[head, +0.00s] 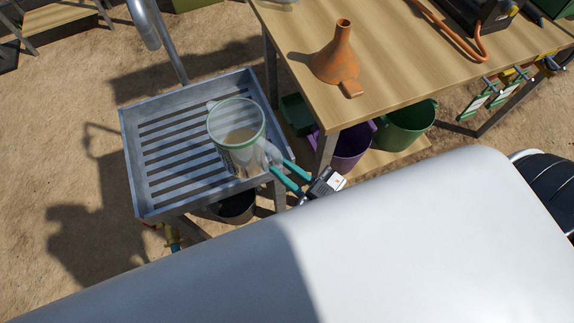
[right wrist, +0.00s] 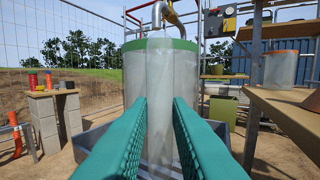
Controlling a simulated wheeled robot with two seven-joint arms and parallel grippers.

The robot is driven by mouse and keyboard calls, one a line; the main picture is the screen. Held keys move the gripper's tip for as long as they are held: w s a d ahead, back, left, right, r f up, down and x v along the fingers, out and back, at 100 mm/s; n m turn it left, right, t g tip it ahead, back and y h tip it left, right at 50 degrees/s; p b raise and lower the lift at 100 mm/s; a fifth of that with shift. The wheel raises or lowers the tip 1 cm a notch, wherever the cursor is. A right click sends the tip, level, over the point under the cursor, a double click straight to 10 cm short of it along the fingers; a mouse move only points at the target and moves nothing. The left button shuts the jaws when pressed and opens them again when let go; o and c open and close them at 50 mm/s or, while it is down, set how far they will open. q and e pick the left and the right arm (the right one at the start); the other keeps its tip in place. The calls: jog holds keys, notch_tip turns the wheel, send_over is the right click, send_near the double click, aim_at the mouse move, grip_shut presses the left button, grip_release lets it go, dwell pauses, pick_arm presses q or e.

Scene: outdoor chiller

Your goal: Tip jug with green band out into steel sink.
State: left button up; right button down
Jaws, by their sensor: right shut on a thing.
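The jug with green band (head: 228,155) is pale and see-through, with a green rim and some tan content visible inside. It is roughly upright over the right part of the steel sink (head: 129,165), a grey tray with a slatted bottom. I cannot tell whether it touches the slats. My right gripper (head: 277,168), with teal fingers, is shut on the jug's handle from the right. In the right wrist view the jug (right wrist: 203,75) fills the middle, with its handle between the fingers. My left gripper is not in view.
A wooden table (head: 400,75) stands right of the sink, with an orange funnel (head: 335,55) near its edge. Purple (head: 350,150) and green (head: 405,125) buckets stand beneath it. A metal pipe (head: 146,22) rises behind the sink. Open sandy ground lies to the left.

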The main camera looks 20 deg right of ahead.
aim_at(260, 150)
jog(key=shift+w+a+r+g+h+p, duration=0.45)
jog(key=shift+w+p, duration=0.45)
jog(key=shift+p, duration=0.85)
jog(key=shift+w+a+r+g+h+p, duration=0.2)
jog(key=shift+w+a+g+p, duration=0.5)
jog(key=shift+p, duration=1.1)
jog(key=shift+w+a+r+g+h+p, duration=0.3)
jog(key=shift+w+p, duration=0.75)
jog(key=shift+p, duration=0.7)
jog(key=g+h+p, duration=0.1)
jog(key=p, duration=0.3)
jog(key=shift+w+p, duration=0.1)
jog(key=shift+p, duration=0.3)
jog(key=shift+w+a+f+g+p, duration=0.1)
jog(key=shift+g+p, duration=0.45)
jog(key=shift+p, duration=0.4)
jog(key=shift+f, duration=0.2)
jog(key=shift+r+p, duration=0.1)
jog(key=shift+p, duration=0.2)
